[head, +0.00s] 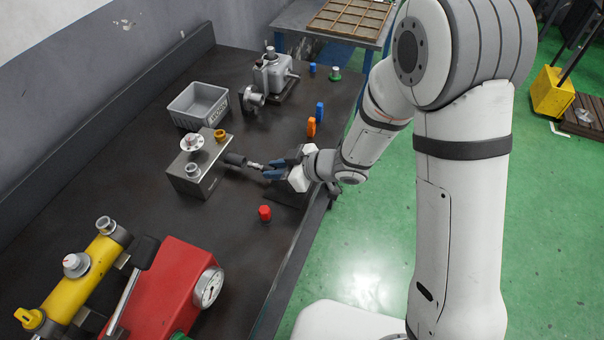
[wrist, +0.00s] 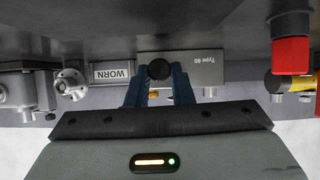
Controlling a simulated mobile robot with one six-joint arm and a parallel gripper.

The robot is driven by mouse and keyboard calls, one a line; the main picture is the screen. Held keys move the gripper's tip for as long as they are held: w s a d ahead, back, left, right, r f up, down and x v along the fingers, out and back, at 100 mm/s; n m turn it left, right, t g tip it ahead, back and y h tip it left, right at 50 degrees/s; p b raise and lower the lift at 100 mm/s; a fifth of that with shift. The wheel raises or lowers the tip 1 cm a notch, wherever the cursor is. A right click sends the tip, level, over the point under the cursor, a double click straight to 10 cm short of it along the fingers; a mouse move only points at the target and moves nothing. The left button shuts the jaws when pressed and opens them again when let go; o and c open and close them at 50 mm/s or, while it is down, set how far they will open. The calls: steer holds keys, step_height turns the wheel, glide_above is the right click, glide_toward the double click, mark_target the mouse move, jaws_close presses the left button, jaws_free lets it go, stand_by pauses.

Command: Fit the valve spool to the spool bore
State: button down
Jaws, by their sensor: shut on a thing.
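The valve spool (head: 255,165), a slim silver rod, lies roughly level in my gripper (head: 270,171). The blue fingers are shut on its right end. Its left end points at a dark cylindrical piece (head: 235,159) at the right side of the grey valve block (head: 192,184). I cannot tell whether this piece belongs to the spool or the block, or whether the spool is inside the bore. In the wrist view, a dark round end (wrist: 159,69) shows between the fingers (wrist: 160,88), in front of the block marked "Type 60" (wrist: 208,66). The bore mouth is hidden.
A grey bin (head: 181,117) marked "WORN" (wrist: 114,72) stands behind the block. A red piece (head: 265,213), an orange piece (head: 311,127) and a blue piece (head: 320,112) stand nearby. A yellow cylinder (head: 85,272) and red gauge unit (head: 172,285) fill the front left.

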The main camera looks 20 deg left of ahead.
mark_target(253, 163)
steer(key=shift+w+a, duration=0.2)
steer(key=shift+a, duration=2.6)
steer(key=c, duration=1.2)
jaws_free()
steer(key=v, duration=0.7)
steer(key=shift+d+r, duration=0.15)
steer(key=shift+d, duration=0.2)
